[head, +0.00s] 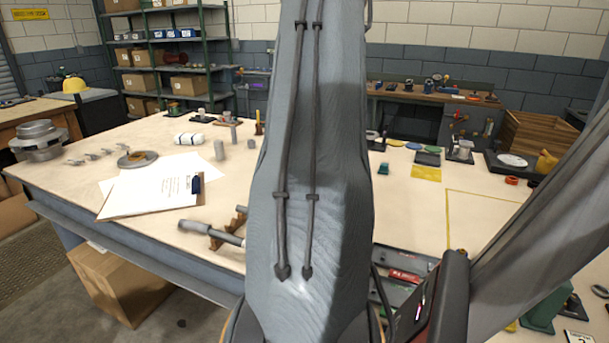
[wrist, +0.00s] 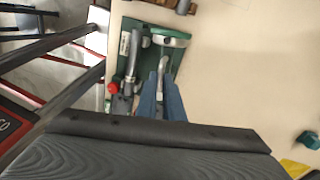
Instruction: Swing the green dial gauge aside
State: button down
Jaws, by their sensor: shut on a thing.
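My gripper (wrist: 161,82) reaches up from below with two blue fingers, close together around a slim grey bar at the assembly's lower right. The exact contact is small and partly hidden by the fingers. In the head view my own arm hides the gripper and the gauge.
In the head view, a clipboard (head: 150,197) lies on the left of the pale workbench (head: 95,165). A teal block (head: 384,168) and a yellow pad (head: 426,173) sit right of my arm. In the wrist view, the bench right of the gauge is mostly bare.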

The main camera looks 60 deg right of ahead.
jog(key=shift+s+d, duration=0.15)
dwell(0.3)
jog(key=c, duration=1.9)
grip_release()
jog(key=shift+s, duration=0.1)
jog(key=shift+w, duration=0.2)
notch_tip(320, 180, up, 8)
jog(key=d+b, duration=0.1)
jog(key=b, duration=0.1)
jog(key=shift+d, duration=0.2)
jog(key=shift+w+f, duration=0.1)
jog(key=shift+f, duration=0.05)
